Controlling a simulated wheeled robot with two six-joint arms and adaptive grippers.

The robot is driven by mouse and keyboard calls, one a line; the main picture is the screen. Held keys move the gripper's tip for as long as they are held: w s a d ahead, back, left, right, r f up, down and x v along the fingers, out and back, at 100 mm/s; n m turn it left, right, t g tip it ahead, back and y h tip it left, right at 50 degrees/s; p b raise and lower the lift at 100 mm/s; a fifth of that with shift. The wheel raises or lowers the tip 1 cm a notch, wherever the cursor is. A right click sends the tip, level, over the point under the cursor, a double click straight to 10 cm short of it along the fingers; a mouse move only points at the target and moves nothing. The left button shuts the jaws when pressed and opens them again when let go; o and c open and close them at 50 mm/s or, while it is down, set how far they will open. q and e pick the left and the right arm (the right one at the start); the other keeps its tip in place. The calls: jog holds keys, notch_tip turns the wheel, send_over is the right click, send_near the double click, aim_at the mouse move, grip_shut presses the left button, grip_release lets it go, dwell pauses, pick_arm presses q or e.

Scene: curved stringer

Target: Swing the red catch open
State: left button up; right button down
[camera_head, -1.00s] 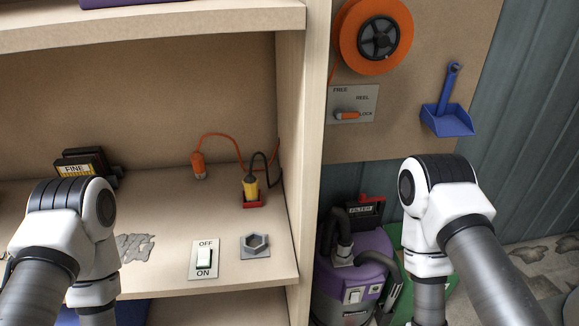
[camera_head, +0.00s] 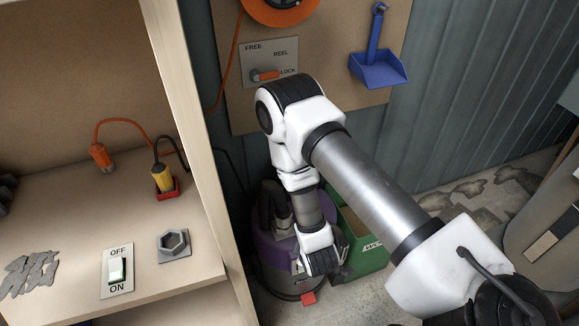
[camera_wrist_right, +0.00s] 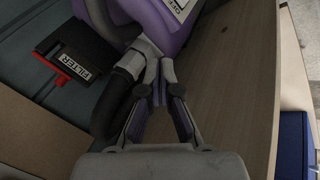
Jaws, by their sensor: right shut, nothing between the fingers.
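The red catch (camera_wrist_right: 62,83) shows in the right wrist view at the left, on the dark box labelled FILTER (camera_wrist_right: 74,55) on the purple vacuum (camera_wrist_right: 158,22). My left gripper is out of view.
The shelf unit's upright panel (camera_head: 190,130) stands left of the vacuum. A green bin (camera_head: 365,250) stands to its right. A blue dustpan (camera_head: 378,68) hangs on the board above.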

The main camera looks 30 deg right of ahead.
jog(key=w+d+n+t+h+b, duration=0.1)
jog(key=w+t+b, duration=0.1)
jog(key=w, duration=0.4)
jog(key=w+d+n+t+h+b, duration=0.1)
jog(key=w+d+t+h+b, duration=0.1)
jog(key=w, duration=0.4)
jog(key=w+d+n+t+h+b, duration=0.1)
jog(key=w+d+t+h+b, duration=0.1)
jog(key=w+b, duration=0.2)
jog(key=shift+w+f+n, duration=0.1)
jog(key=shift+w+n, duration=0.3)
jog(key=shift+w, duration=0.8)
pick_arm(q)
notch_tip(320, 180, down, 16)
jog(key=b, duration=0.6)
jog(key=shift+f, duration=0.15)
pick_arm(e)
jog(key=w+r+t+h, duration=0.1)
jog(key=w+t+h, duration=0.1)
jog(key=w, duration=0.5)
jog(key=shift+d+r+m+h, duration=0.2)
jog(key=shift+r+m+h, duration=0.1)
jog(key=shift+h, duration=0.6)
jog(key=shift+w, duration=0.15)
